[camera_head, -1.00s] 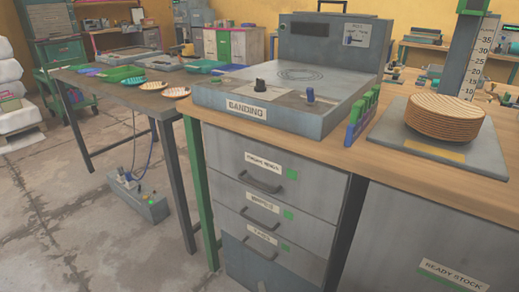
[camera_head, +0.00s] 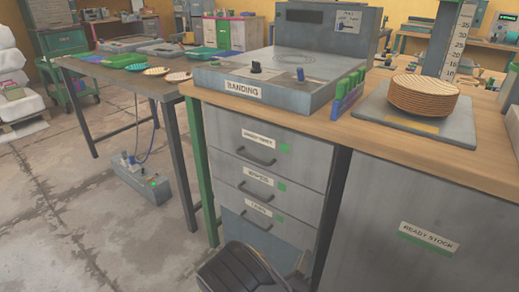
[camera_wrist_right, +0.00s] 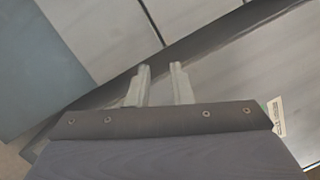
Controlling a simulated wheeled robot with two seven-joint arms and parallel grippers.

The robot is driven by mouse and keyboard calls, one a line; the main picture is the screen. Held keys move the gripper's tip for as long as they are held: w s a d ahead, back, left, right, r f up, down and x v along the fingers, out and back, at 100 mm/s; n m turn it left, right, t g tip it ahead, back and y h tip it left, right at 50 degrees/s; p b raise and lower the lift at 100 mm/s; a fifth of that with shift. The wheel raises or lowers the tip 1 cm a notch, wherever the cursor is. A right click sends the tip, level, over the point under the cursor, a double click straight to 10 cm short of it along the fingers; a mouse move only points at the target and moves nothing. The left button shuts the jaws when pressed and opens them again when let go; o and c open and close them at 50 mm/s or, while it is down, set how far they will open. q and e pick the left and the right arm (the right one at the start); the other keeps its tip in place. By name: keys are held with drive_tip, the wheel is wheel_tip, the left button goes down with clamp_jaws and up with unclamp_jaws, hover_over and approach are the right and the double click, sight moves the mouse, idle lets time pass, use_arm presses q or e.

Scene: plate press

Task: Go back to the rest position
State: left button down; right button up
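My right gripper (camera_head: 292,270) shows at the bottom of the head view, low in front of the drawer cabinet, partly cut off by the picture edge. In the right wrist view its two pale fingers (camera_wrist_right: 163,82) stand apart with nothing between them, with grey panels and a dark bar behind. My left gripper is not in view.
The banding machine (camera_head: 270,85) and a stack of wooden discs (camera_head: 423,95) on a grey scale base (camera_head: 455,130) stand on the wooden bench (camera_head: 470,165). The drawer cabinet (camera_head: 262,205) is below. Green and blue holders (camera_head: 347,95) stand between them. Open floor (camera_head: 75,205) lies to the left.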

drive_tip(key=s+d+r+m+g+h, duration=0.2)
drive_tip(key=d+m+g+h, duration=0.1)
drive_tip(key=d+m+g, duration=0.25)
drive_tip(key=s+d+r+m+g+h, duration=0.2)
drive_tip(key=s+d+m+g, duration=0.15)
drive_tip(key=d+m, duration=0.3)
drive_tip(key=s+d+r+m+g+y, duration=0.1)
drive_tip(key=s+d+m+g+y, duration=0.1)
drive_tip(key=s+m+g+y, duration=0.45)
drive_tip(key=s+d+r+m+g+y, duration=0.1)
drive_tip(key=s+d+r+m+g, duration=0.15)
drive_tip(key=s+m, duration=0.65)
drive_tip(key=s+a+r+m+t+y, duration=0.25)
drive_tip(key=a+r+m+y, duration=0.2)
drive_tip(key=m, duration=0.45)
drive_tip(key=s+a+r+m+t+y, duration=0.1)
drive_tip(key=a+r+m+t+y, duration=0.3)
drive_tip(key=m, duration=0.5)
wheel_tip(320, 180, up, 34)
drive_tip(key=y+p, duration=0.1)
drive_tip(key=p, duration=3.3)
drive_tip(key=shift+d+r+y, duration=0.2)
drive_tip(key=shift+d+y, duration=0.1)
drive_tip(key=shift+s, duration=0.1)
